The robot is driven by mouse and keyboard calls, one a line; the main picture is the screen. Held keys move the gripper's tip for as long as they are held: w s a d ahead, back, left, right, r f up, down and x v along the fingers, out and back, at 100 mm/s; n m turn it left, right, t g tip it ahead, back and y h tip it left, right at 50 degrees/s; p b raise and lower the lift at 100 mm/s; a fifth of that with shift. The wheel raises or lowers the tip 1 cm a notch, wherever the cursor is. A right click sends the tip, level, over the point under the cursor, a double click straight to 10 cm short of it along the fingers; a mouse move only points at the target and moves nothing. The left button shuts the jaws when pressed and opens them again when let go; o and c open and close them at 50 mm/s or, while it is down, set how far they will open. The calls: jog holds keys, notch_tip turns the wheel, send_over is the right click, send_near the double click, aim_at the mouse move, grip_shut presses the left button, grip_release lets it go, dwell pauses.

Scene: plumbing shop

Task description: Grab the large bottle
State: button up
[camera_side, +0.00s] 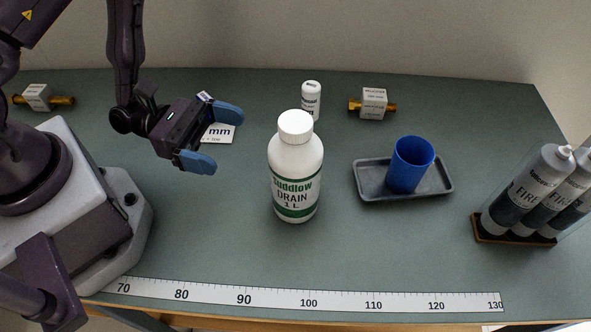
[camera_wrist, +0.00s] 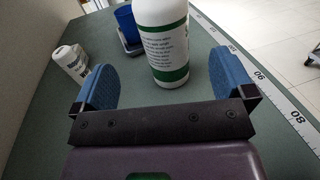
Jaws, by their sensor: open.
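The large bottle (camera_side: 296,170) is white with a green-banded label reading "DRAIN 1 L" and a white cap. It stands upright near the middle of the table. My gripper (camera_side: 213,138) is open and empty to the left of the bottle, with its blue fingertips apart and pointing toward it. In the wrist view the large bottle (camera_wrist: 163,40) stands ahead of the gap between the fingers of my gripper (camera_wrist: 163,85), not touching them. Its top is cut off there.
A small white bottle (camera_side: 311,100) stands behind the large one. A blue cup (camera_side: 410,165) stands on a grey tray (camera_side: 436,187) to the right. Cartridges (camera_side: 528,190) stand in a holder at far right. A ruler strip (camera_side: 270,298) runs along the front edge. Boxed brass fittings (camera_side: 373,104) lie at the back.

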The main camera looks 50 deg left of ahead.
aim_at(321, 162)
jog(key=x, duration=1.2)
jog(key=shift+w+d+r, duration=0.1)
jog(key=shift+d+r, duration=0.1)
jog(key=shift+d, duration=0.2)
jog(key=c, duration=1.3)
jog(key=shift+c, duration=1.1)
jog(key=shift+r, duration=0.1)
